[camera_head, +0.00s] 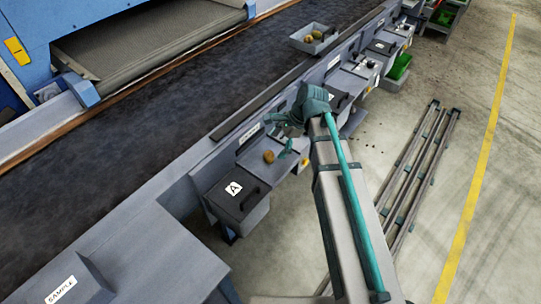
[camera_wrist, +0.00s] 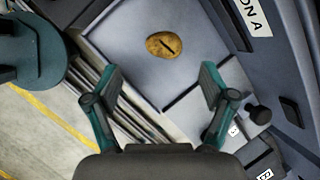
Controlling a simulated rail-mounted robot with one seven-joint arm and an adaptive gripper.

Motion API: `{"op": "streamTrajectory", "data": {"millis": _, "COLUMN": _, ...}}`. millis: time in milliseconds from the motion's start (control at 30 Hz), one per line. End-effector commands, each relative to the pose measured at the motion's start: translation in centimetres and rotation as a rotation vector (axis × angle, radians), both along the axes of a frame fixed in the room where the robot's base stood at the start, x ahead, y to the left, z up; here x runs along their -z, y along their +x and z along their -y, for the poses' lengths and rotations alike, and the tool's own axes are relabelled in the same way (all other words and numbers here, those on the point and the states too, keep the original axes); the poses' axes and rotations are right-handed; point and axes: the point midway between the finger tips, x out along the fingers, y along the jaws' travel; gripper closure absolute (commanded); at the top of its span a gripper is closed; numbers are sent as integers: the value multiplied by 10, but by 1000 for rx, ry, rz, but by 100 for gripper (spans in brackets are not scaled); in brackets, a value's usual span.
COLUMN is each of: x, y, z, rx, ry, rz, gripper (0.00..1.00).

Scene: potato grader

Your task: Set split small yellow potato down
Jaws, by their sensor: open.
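The split small yellow potato (camera_wrist: 164,44) lies on a flat grey metal tray (camera_wrist: 124,43) in the wrist view, with a dark split across its skin. It also shows in the head view (camera_head: 269,156), on the grey tray beside the box lid marked A. My gripper (camera_wrist: 158,88) is open and empty. Its two teal fingers are spread apart, and the potato lies beyond the fingertips, clear of both. In the head view my gripper (camera_head: 287,138) is beside the tray, above and right of the potato.
A dark lidded box marked A (camera_head: 237,191) stands left of the tray. A grey bin (camera_head: 314,38) with potatoes sits on the dark conveyor belt (camera_head: 130,122). Metal rails (camera_head: 420,165) lie on the open floor at right.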

Motion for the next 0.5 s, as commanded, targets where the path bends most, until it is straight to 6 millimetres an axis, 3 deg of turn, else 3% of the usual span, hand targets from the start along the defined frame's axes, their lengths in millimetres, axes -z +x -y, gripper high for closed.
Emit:
{"op": "streamTrajectory", "data": {"millis": 133, "x": 15, "y": 1, "z": -7, "rx": 0, "ry": 1, "rz": -2, "gripper": 17}}
{"op": "streamTrajectory", "data": {"millis": 500, "x": 33, "y": 4, "z": -15, "rx": 1, "ry": 2, "rz": -1, "gripper": 17}}
